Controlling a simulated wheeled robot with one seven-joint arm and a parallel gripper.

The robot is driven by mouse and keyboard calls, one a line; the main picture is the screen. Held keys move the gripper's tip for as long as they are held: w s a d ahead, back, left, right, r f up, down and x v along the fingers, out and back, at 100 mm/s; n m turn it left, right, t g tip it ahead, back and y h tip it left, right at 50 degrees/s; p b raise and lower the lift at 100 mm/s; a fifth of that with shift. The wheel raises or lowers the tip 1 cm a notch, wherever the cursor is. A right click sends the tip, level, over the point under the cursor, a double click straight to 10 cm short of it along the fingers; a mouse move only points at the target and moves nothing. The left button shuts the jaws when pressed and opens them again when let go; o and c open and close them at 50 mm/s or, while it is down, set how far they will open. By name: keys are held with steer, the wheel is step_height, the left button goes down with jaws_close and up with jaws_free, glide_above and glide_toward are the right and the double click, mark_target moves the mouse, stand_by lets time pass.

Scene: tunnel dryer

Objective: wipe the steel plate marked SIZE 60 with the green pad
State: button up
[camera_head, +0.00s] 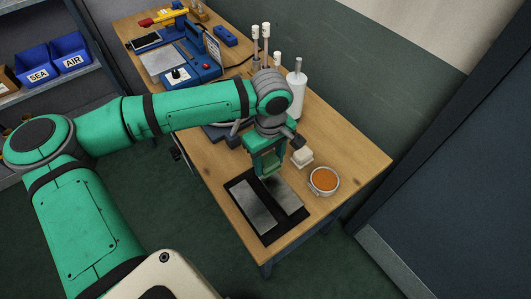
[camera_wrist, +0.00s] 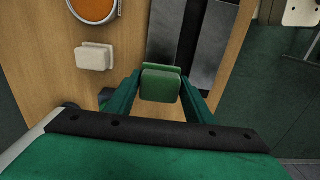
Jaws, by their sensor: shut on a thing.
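My gripper (camera_head: 267,163) is shut on the green pad (camera_wrist: 160,85), which sits between both fingers in the wrist view. In the head view the pad is mostly hidden by my gripper. Two flat grey steel plates lie side by side on a black mat (camera_head: 268,206): a left plate (camera_head: 251,205) and a right plate (camera_head: 286,196). In the wrist view the order is reversed, with the right plate (camera_wrist: 164,35) on the left and the left plate (camera_wrist: 212,45) on the right. The pad is near the plates' far ends; I cannot tell whether it touches one. No size marking is readable.
A white block (camera_head: 302,157) and a round bowl of orange material (camera_head: 324,180) stand right of the mat. A white bottle (camera_head: 296,95) and a blue device (camera_head: 187,68) stand farther back. Bare wood lies around the mat, near the bench's front edge.

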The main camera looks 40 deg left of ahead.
steer(key=shift+r, duration=1.6)
